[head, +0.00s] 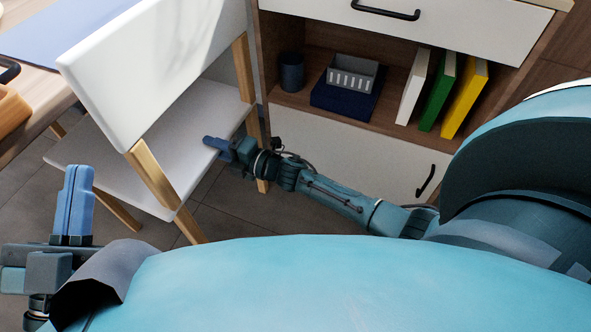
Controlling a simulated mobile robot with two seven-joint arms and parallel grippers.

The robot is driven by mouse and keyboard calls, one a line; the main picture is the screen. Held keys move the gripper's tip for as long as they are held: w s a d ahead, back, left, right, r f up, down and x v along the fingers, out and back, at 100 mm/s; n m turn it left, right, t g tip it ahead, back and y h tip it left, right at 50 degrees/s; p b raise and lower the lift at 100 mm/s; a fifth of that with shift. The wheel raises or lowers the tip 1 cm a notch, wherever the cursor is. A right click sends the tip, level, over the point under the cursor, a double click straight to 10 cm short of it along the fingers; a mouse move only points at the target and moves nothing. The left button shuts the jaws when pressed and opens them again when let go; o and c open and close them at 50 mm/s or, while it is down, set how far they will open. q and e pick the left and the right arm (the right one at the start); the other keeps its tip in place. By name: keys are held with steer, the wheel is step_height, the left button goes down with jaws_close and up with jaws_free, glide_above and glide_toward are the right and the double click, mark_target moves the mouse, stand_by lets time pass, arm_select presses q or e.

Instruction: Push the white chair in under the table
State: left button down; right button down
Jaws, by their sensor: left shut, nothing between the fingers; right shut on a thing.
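The white chair (160,75) stands at the left of the head view, with a white backrest, a white seat (105,175) and pale wooden legs. The wooden table (35,105) is at the upper left, partly hidden by the backrest. The seat's left corner is close to the table's edge; how far it reaches under cannot be told. My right gripper (213,142) is shut on the chair, at the right side of the seat near a wooden post; the exact contact is unclear. My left gripper (74,198) is shut and empty at the lower left, fingers pointing up, apart from the chair.
A blue mat (65,32) and an orange-brown object (10,108) lie on the table. A cabinet (340,140) stands right of the chair, with a dark cup (291,72), a grey basket (352,75) and books (465,97) on its shelf. Grey floor (225,205) shows between.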

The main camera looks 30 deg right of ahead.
steer(key=shift+a+f, duration=0.25)
steer(key=shift+f, duration=0.25)
steer(key=shift+r, duration=0.15)
steer(key=c, duration=1.5)
jaws_free()
steer(key=shift+d, duration=0.1)
steer(key=o, duration=0.3)
steer(key=shift+r, duration=0.15)
steer(key=shift+o, duration=0.2)
steer(key=shift+w+r, duration=0.1)
steer(key=p+v, duration=0.4)
steer(key=v, duration=0.8)
steer(key=shift+r, duration=0.25)
